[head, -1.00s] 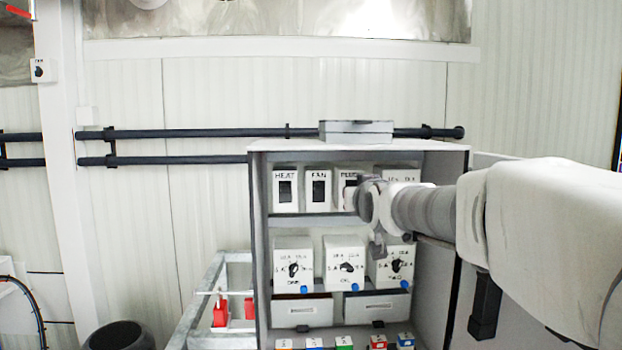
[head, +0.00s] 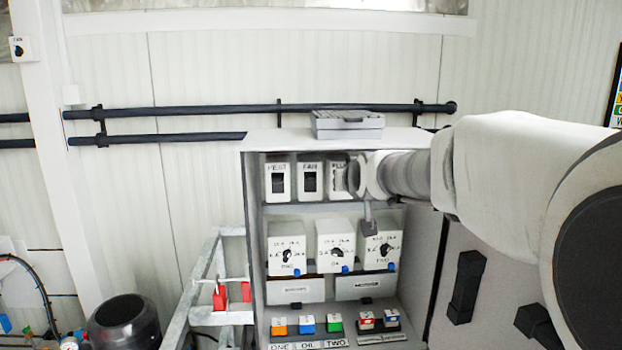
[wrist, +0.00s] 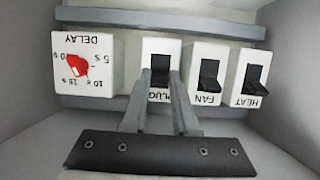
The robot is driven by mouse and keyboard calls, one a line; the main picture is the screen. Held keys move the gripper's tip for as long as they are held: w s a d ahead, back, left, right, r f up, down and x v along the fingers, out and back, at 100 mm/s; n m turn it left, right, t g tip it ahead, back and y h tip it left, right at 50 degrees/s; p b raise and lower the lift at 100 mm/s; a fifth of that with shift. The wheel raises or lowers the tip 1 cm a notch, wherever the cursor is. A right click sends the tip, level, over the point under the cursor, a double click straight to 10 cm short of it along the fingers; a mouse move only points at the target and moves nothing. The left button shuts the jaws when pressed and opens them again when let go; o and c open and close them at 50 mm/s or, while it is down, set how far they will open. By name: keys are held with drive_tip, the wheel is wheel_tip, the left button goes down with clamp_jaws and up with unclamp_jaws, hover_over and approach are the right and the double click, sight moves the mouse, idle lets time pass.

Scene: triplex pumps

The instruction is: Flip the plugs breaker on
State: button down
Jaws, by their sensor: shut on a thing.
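The plugs breaker is a white box labelled PLUG with a black switch. In the head view its box (head: 338,171) sits in the cabinet's top row, right of FAN, partly hidden by my arm. In the wrist view, which is upside down, its box (wrist: 162,55) stands left of FAN. My gripper (wrist: 161,80) has its two grey fingers at the black switch (wrist: 160,73), one on each side, shut on it. The fingers partly cover the box's front. The switch's exact position is hard to tell.
The FAN (wrist: 207,72) and HEAT (wrist: 250,78) breakers stand close beside the plugs breaker. On its other side is the DELAY box (wrist: 88,70) with a red knob. Below are knob boxes (head: 335,240) and coloured buttons (head: 306,324). The cabinet's side wall (head: 252,240) bounds the left.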

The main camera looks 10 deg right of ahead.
drive_tip(key=c, duration=0.7)
unclamp_jaws()
drive_tip(key=b+v, duration=0.3)
drive_tip(key=v, duration=1.4)
drive_tip(key=shift+s+r, duration=0.1)
drive_tip(key=shift+s, duration=0.1)
drive_tip(key=s+f+g, duration=0.2)
drive_tip(key=s+f, duration=0.4)
drive_tip(key=f, duration=0.2)
drive_tip(key=s+f+g, duration=0.3)
drive_tip(key=s+f, duration=0.3)
drive_tip(key=f, duration=0.1)
drive_tip(key=s+f+g, duration=0.3)
drive_tip(key=s+f, duration=0.4)
drive_tip(key=f, duration=0.1)
drive_tip(key=shift+s+f, duration=0.1)
drive_tip(key=shift+f, duration=0.35)
drive_tip(key=shift+c, duration=0.5)
